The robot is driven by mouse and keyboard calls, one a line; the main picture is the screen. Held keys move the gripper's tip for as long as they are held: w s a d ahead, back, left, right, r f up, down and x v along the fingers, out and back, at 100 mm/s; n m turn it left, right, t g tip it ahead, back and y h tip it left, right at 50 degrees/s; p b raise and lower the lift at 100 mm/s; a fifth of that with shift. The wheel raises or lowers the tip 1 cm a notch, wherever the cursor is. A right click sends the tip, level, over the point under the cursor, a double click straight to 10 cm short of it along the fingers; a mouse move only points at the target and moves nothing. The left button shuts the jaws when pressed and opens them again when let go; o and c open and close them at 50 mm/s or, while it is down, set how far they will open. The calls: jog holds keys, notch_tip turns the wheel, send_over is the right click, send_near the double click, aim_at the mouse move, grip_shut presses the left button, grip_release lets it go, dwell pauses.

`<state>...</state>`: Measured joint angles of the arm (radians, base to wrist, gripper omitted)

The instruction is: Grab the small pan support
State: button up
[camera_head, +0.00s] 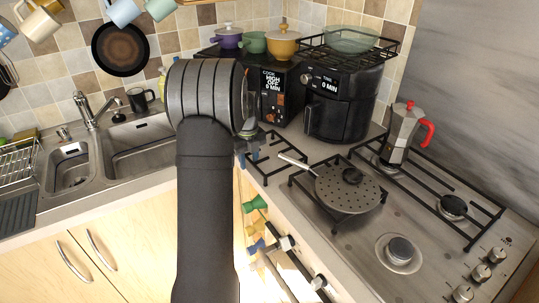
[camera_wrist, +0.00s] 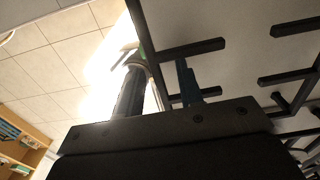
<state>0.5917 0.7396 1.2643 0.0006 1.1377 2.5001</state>
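A black pan support (camera_head: 268,160) with open bars lies at the back left of the steel hob, at its edge. Another black support (camera_head: 338,222) lies under a speckled lidded pan, which hides most of it. My gripper (camera_head: 250,147) is low at the left end of the back-left support, partly hidden by my wrist. In the wrist view, one bluish finger of my gripper (camera_wrist: 187,82) points up close to dark support bars (camera_wrist: 192,49). I cannot tell whether it touches them or whether a bar lies between the fingers.
The speckled pan (camera_head: 346,188) has its handle pointing toward my gripper. A moka pot (camera_head: 402,134) stands on the right support (camera_head: 450,190). A black air fryer (camera_head: 345,102) stands behind. Hob knobs (camera_head: 481,272) are at front right. The front burner (camera_head: 398,251) is bare.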

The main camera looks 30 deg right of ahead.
jog(key=shift+f, duration=0.3)
grip_shut()
jog(key=shift+r, duration=0.1)
